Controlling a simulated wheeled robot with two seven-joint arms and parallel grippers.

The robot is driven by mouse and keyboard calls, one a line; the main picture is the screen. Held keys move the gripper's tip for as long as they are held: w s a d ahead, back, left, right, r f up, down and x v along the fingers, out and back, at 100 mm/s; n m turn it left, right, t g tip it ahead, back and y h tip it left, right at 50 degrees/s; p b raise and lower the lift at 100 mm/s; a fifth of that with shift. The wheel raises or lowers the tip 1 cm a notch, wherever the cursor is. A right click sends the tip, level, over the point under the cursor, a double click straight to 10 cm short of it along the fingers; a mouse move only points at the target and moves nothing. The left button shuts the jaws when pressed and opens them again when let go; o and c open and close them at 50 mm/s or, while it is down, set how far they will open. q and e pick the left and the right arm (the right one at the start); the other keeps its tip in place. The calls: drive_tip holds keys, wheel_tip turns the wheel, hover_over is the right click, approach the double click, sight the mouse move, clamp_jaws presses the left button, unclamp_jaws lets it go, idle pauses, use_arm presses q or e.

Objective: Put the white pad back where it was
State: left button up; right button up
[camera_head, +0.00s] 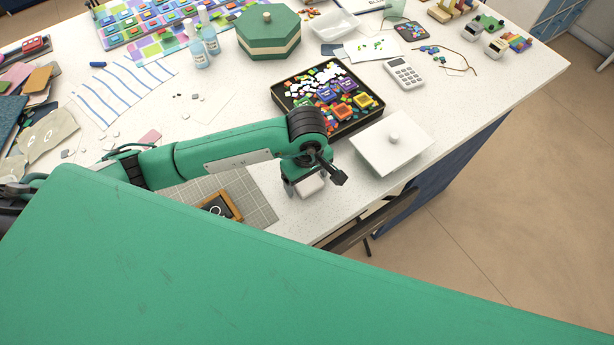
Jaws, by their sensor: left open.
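A small white pad (312,187) lies at the front edge of the white worktop, below my left gripper. My left gripper (304,188) points down over the pad, with its jaws open around or just above it; I cannot tell whether they touch it. The gripper body and wrist hide part of the pad. My right gripper is not in view.
A white square lid with a knob (390,155) lies right of the gripper. A black tray (283,101) of coloured pieces is behind it. A grey grid mat (258,203) with a wooden frame (233,206) lies left. A green octagonal box (268,42) stands farther back.

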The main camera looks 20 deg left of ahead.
sight(307, 180)
use_arm(q)
drive_tip(key=shift+r, duration=0.4)
wheel_tip(307, 180, up, 12)
drive_tip(key=b, duration=0.3)
drive_tip(key=shift+f+b, duration=0.25)
drive_tip(key=shift+b, duration=0.1)
